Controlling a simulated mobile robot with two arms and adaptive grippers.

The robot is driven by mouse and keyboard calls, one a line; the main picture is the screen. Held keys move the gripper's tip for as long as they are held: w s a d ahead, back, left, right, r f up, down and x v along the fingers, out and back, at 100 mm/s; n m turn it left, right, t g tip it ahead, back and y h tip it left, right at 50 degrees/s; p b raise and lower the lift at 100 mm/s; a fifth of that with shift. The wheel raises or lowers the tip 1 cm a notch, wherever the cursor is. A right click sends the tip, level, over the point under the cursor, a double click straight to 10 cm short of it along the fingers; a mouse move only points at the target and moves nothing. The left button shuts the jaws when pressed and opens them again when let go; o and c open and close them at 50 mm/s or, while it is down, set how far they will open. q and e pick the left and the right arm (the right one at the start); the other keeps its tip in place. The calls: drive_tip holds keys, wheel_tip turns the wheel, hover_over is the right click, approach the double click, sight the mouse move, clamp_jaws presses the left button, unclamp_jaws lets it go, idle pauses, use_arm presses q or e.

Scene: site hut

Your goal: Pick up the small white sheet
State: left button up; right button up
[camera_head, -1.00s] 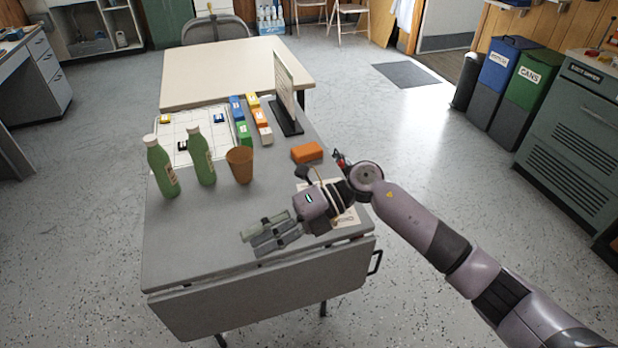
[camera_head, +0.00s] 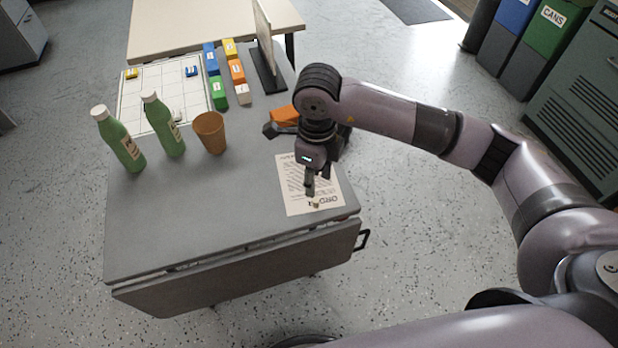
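The small white sheet (camera_head: 294,190) with printed text lies flat on the grey table near its right front corner. My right gripper (camera_head: 311,190) comes in from the right and points down over the sheet. Its fingers overlap the sheet's right part in the picture; I cannot tell whether they touch it. The fingers show nearly edge-on, so their opening is unclear. The gripper hides some of the sheet's upper right part. My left gripper is not in view.
An orange block (camera_head: 284,115) and dark items are just behind my gripper. A brown cup (camera_head: 210,134), green bottles (camera_head: 120,142) (camera_head: 164,126), a white grid sheet (camera_head: 150,88), coloured blocks (camera_head: 216,92) and an upright panel (camera_head: 264,45) stand farther left and back. The table's (camera_head: 210,225) front is clear.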

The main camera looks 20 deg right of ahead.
sight(316, 200)
wheel_tip(316, 200, down, 3)
drive_tip(key=shift+r, duration=0.2)
drive_tip(key=shift+f, duration=0.3)
wheel_tip(316, 200, down, 4)
drive_tip(key=shift+s+d+r+p, duration=0.1)
drive_tip(key=shift+r+p, duration=0.1)
drive_tip(key=shift+p, duration=0.4)
drive_tip(key=shift+f, duration=0.5)
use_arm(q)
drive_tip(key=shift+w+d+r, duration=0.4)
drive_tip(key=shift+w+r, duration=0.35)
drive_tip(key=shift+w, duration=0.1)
use_arm(e)
clamp_jaws()
